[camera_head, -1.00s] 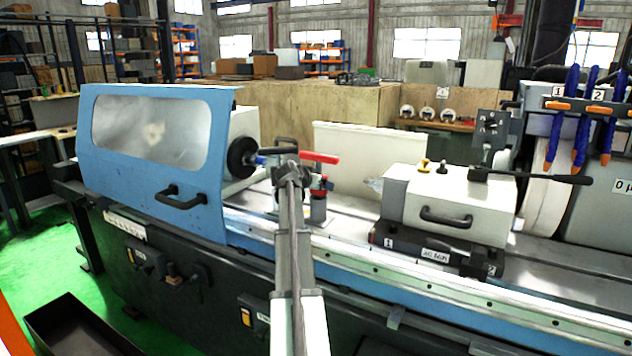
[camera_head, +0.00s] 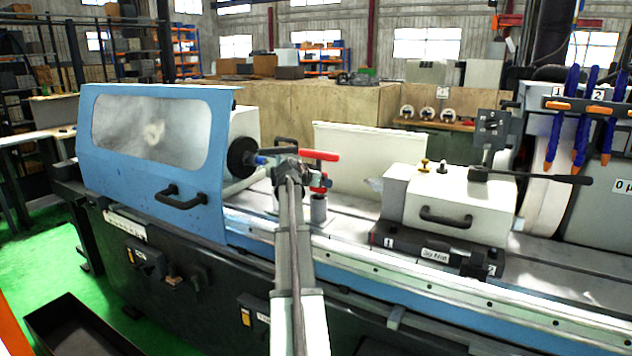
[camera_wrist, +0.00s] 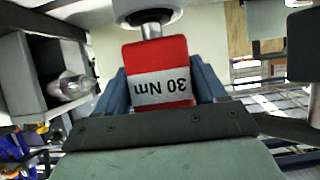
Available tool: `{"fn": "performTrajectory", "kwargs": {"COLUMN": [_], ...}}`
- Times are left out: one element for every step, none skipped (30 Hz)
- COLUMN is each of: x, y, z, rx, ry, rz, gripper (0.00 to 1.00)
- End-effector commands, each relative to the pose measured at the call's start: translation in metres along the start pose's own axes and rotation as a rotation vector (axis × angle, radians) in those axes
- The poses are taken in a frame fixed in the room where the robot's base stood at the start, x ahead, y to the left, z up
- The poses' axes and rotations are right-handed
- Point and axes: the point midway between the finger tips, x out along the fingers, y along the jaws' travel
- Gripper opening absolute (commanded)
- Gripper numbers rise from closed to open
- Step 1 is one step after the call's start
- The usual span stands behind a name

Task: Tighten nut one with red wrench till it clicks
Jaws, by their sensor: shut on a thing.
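My gripper (camera_wrist: 160,88) is shut on a red wrench (camera_wrist: 158,55), with a blue finger on each side of it. The wrench has a pale label reading "30 Nm", upside down in the wrist view. Its metal shank leads up to a round white part. In the head view my gripper (camera_head: 287,158) is above the machine bed, between the blue guard and the tailstock. Red parts (camera_head: 320,155) show just right of it. Label 1 (camera_head: 388,240) is on the tailstock base, left of the gauge-like plate. Nut one itself cannot be made out.
The blue guard (camera_head: 210,150) with a window stands left of my arm. The white tailstock housing (camera_head: 450,205) with a black handle stands to the right. A small grey cylinder (camera_head: 318,210) stands on the bed close to my gripper. Blue hoses (camera_head: 580,120) hang at far right.

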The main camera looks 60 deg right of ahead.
Motion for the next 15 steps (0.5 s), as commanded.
{"fn": "performTrajectory", "kwargs": {"x": [-0.002,-0.002,-0.004,-0.004,-0.005,-0.007,-0.008,-0.009,-0.01,-0.011,-0.011,-0.012,-0.013,-0.014,-0.015], "y": [0.0,-0.001,0.0,0.0,0.0,0.0,0.0,0.0,0.0,0.0,0.0,0.0,0.0,0.0,0.0], "z": [-0.004,-0.006,-0.008,-0.01,-0.011,-0.014,-0.015,-0.017,-0.019,-0.021,-0.022,-0.025,-0.026,-0.028,-0.03], "rx": [0.0,0.0,0.0,0.0,0.0,0.0,0.0,0.0,0.001,0.001,0.001,0.001,0.001,0.0,0.0], "ry": [0.003,0.003,0.003,0.003,0.003,0.003,0.003,0.003,0.003,0.003,0.003,0.002,0.002,0.002,0.002], "rz": [-0.001,-0.001,-0.001,-0.001,-0.001,-0.001,0.0,0.0,0.0,0.0,0.0,0.0,0.0,0.0,0.0], "gripper": [0.16,0.16,0.16,0.16,0.16,0.16,0.16,0.16,0.16,0.16,0.16,0.16,0.16,0.16,0.16]}}
